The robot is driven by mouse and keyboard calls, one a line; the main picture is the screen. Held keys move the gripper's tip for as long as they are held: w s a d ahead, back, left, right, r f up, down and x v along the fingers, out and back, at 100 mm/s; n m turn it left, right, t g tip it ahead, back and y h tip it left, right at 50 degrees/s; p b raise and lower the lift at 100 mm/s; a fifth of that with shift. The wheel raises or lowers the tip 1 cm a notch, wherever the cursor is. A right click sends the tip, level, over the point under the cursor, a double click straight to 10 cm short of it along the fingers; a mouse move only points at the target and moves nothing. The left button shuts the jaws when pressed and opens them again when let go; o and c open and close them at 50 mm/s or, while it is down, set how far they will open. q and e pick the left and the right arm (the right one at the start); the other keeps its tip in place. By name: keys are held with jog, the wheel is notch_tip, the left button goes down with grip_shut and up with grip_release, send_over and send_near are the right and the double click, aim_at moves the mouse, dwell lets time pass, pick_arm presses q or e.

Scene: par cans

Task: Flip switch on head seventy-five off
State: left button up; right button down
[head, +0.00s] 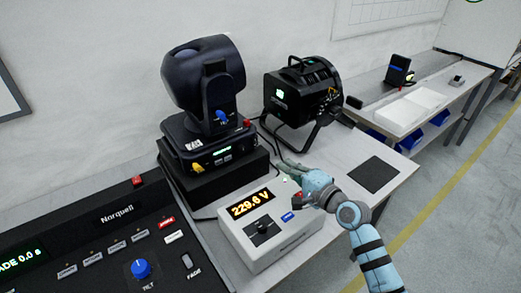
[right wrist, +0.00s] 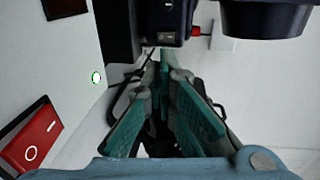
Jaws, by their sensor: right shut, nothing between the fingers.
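The black moving-head light (head: 205,85) stands on a black base with a small green display, on a black plinth at the left of the bench. A number naming it is not readable. In the right wrist view a small dark rocker switch (right wrist: 167,37) is on a black housing ahead of the fingertips, beside a red knob (right wrist: 196,32). Its on or off position is too small to tell. My right gripper (head: 284,166) is shut and empty above the back of the white voltage box, right of the plinth; its fingers also show in the wrist view (right wrist: 163,68). My left gripper is out of view.
The white voltage box (head: 268,229) reads 229.6 V; its red rocker (right wrist: 32,145) shows in the wrist view. A black par can (head: 300,92) stands behind my gripper. A dark console (head: 100,240) is at front left. A dark mat (head: 373,174) lies on the right.

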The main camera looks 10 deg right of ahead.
aim_at(255, 145)
jog(key=b+x, duration=0.3)
jog(key=x, duration=0.9)
jog(key=shift+s+a+f+b, duration=0.1)
jog(key=shift+a+f+b, duration=0.1)
jog(key=shift+b, duration=0.2)
jog(key=shift+w+a, duration=0.15)
jog(key=shift+w, duration=0.35)
jog(key=b, duration=0.4)
jog(key=shift+w+a+f+t+y, duration=0.1)
jog(key=shift+w+t+y, duration=0.05)
jog(key=shift+t+y, duration=0.15)
jog(key=v, duration=1.2)
